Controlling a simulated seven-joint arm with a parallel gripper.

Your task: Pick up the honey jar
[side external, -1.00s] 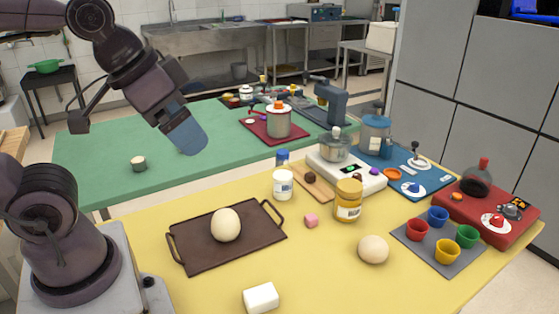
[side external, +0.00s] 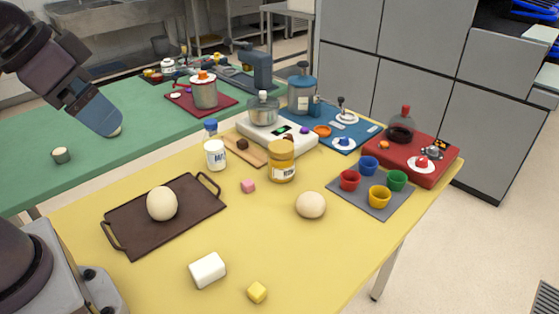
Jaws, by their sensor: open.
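The honey jar (side external: 281,162), amber with a yellow lid and a white label, stands upright on the yellow table (side external: 300,250), right of the middle of the picture. It is in front of the white scale and right of a white bottle with a blue lid (side external: 215,147). My gripper (side external: 108,130) is at the upper left, pointing down and right, well apart from the jar. It holds nothing that I can see. Its fingertips are seen side-on, so the gap between them is hidden.
A dark tray (side external: 190,213) with a pale dough ball stands left of the jar. The white scale (side external: 300,142) is close behind. The table's front middle is mostly clear.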

